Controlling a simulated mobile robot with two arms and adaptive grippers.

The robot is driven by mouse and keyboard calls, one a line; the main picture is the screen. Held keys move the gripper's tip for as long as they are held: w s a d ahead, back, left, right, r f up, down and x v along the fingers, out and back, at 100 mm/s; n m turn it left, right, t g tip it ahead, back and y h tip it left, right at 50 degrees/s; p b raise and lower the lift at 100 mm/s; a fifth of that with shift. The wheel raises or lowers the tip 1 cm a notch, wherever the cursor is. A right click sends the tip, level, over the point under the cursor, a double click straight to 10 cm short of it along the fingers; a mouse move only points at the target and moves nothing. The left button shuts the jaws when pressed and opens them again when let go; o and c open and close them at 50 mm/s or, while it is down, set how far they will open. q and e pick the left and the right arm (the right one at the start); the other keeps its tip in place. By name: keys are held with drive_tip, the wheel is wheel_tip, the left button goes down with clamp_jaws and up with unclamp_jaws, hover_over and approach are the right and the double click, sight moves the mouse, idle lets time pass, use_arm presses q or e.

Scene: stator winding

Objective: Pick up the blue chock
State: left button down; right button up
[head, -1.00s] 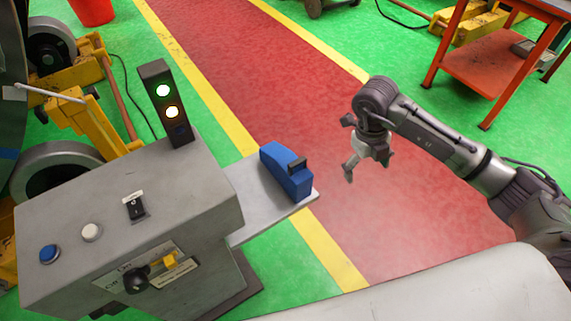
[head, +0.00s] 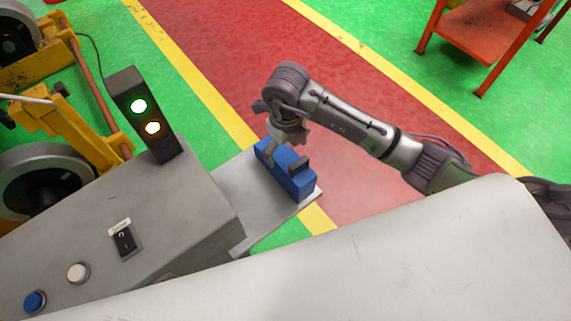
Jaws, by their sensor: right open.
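The blue chock (head: 289,177) lies on a grey shelf (head: 245,205) that juts out from the side of the control console. It has a dark handle-like piece on top near its right end. My right gripper (head: 276,150) is open and sits over the far left end of the chock, pointing down. Its fingers overlap the chock in the picture, and I cannot tell whether they touch it. Part of the chock's left end is hidden behind the gripper. My left gripper is not in view.
The grey console (head: 120,235) with buttons and a switch stands to the left, with a signal light post (head: 145,115) on it. Yellow machinery (head: 60,130) is further left. An orange table (head: 485,35) stands at the far right. The red walkway (head: 380,170) is clear.

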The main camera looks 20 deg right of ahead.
sight(285, 158)
drive_tip(key=shift+f, duration=0.75)
drive_tip(key=shift+w+f, duration=0.1)
drive_tip(key=shift+f, duration=0.85)
wheel_tip(285, 158, down, 4)
drive_tip(key=shift+r, duration=0.2)
drive_tip(key=shift+f, duration=0.3)
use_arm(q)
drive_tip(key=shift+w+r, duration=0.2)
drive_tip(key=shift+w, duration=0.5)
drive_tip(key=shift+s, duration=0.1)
use_arm(e)
drive_tip(key=shift+c, duration=0.4)
drive_tip(key=shift+c, duration=1.4)
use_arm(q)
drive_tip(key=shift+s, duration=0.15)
use_arm(e)
drive_tip(key=shift+w, duration=0.1)
drive_tip(key=c, duration=1)
